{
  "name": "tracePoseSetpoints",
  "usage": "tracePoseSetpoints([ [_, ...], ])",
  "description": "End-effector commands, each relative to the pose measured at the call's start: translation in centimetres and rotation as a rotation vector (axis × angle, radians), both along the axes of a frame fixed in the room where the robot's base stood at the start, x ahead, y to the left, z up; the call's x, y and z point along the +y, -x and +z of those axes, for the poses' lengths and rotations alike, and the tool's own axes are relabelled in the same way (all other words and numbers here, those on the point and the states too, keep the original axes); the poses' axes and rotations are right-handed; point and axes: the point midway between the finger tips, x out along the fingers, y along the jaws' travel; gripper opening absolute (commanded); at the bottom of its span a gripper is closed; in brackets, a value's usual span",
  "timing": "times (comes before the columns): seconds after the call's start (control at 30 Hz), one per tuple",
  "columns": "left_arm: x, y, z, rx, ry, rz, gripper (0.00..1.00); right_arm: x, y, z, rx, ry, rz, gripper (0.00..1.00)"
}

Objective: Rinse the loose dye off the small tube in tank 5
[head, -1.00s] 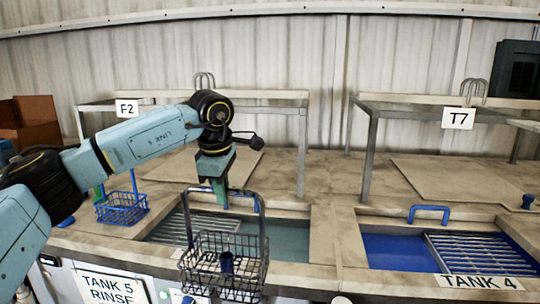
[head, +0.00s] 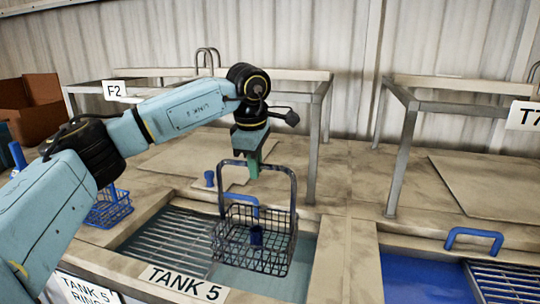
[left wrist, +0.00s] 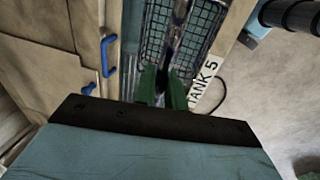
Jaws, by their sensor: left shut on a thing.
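My left gripper (head: 254,166) is shut on the tall handle of a dark wire basket (head: 232,245). The basket hangs upright below it, over tank 5 (head: 318,262). In the left wrist view, the green fingers of the left gripper (left wrist: 162,92) close around the handle, with the basket mesh (left wrist: 178,48) beyond. The right gripper is not in view.
Tank 5 has a slatted rack (head: 172,243) on its left and a front rim labelled TANK 5 (head: 186,282). A blue wire basket (head: 108,208) stands left of the tank. To the right is a tank of blue liquid (head: 425,278) with a blue handle (head: 474,236). Metal frames stand behind.

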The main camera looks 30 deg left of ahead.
Motion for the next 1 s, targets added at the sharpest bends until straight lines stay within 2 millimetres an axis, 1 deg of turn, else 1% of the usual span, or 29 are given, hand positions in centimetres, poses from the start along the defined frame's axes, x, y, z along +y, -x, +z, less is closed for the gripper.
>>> tracePoseSetpoints([
  [0.07, 0.0, 0.0, 0.1, -0.003, 0.001, 0.0, 0.0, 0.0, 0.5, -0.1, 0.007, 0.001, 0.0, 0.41],
  [0.17, 0.0, 0.0, -0.3, -0.003, 0.001, 0.0, 0.0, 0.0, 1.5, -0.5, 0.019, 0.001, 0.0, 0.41],
  [0.27, 0.0, 0.0, -1.2, -0.003, 0.001, 0.001, 0.0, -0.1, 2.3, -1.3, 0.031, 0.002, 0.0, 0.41],
  [0.37, 0.0, 0.0, -2.5, -0.003, 0.001, 0.001, 0.0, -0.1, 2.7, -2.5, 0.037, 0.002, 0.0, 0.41],
  [0.57, 0.0, 0.0, -5.4, -0.003, 0.001, 0.0, 0.0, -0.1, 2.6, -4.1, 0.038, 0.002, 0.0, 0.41],
  [0.8, 0.0, 0.0, -8.9, -0.002, 0.002, 0.001, 0.0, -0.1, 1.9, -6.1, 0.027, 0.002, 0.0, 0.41],
  [1.0, 0.0, 0.0, -11.9, -0.003, 0.001, 0.0, 0.0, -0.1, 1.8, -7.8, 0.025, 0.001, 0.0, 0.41],
])
